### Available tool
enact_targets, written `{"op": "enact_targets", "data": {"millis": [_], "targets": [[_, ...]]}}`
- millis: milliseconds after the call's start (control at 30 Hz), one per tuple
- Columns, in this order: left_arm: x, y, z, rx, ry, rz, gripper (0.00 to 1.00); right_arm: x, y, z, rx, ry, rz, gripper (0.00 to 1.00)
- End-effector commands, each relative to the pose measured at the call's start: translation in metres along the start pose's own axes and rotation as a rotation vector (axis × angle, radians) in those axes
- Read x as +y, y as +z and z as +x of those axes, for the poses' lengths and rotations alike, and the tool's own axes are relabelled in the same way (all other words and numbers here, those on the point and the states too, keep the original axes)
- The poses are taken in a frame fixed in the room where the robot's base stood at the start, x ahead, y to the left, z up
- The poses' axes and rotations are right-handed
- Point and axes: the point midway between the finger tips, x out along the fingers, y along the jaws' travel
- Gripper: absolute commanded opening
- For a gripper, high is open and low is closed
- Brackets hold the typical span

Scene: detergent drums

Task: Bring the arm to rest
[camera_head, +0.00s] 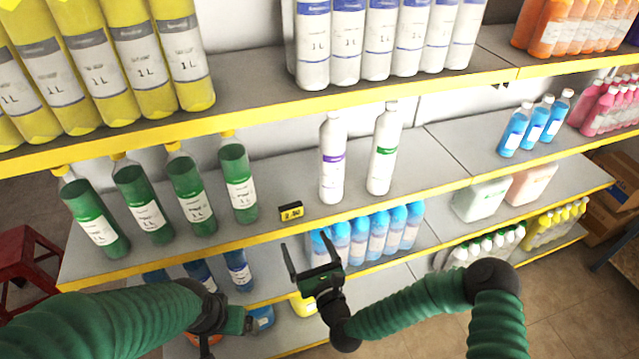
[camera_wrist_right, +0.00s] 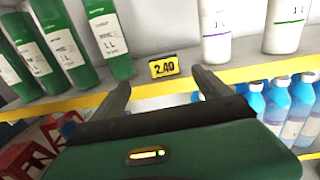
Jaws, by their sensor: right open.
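My left arm comes in from the lower left in the head view. Its gripper (camera_head: 250,320) is low in front of the bottom shelf, and its fingers are not clear enough to tell open from shut.
Blue bottles (camera_head: 375,235) stand below, close to the right gripper. Yellow bottles (camera_head: 140,70) stand above. A red stool (camera_head: 28,255) is at the left.

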Motion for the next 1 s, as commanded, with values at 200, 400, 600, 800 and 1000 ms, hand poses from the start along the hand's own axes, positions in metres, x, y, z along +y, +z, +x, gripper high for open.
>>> {"op": "enact_targets", "data": {"millis": [200,400,600,800,1000], "targets": [[0.000,0.000,0.000,0.000,0.000,-0.001,0.88,0.015,-0.020,-0.015,0.138,0.211,-0.470,0.88],[0.000,0.000,0.000,0.000,0.000,0.000,0.88,-0.037,-0.057,-0.093,0.422,0.711,-1.502,0.88],[0.000,0.000,0.000,0.000,0.000,0.000,0.88,-0.124,-0.017,-0.209,0.595,1.305,-2.115,0.88],[0.000,0.000,0.000,0.000,0.000,0.000,0.88,-0.138,0.021,-0.291,0.497,1.701,-2.233,0.88],[0.000,0.000,0.000,0.000,0.000,0.000,0.88,-0.136,0.025,-0.304,0.455,1.762,-2.236,0.88]]}}
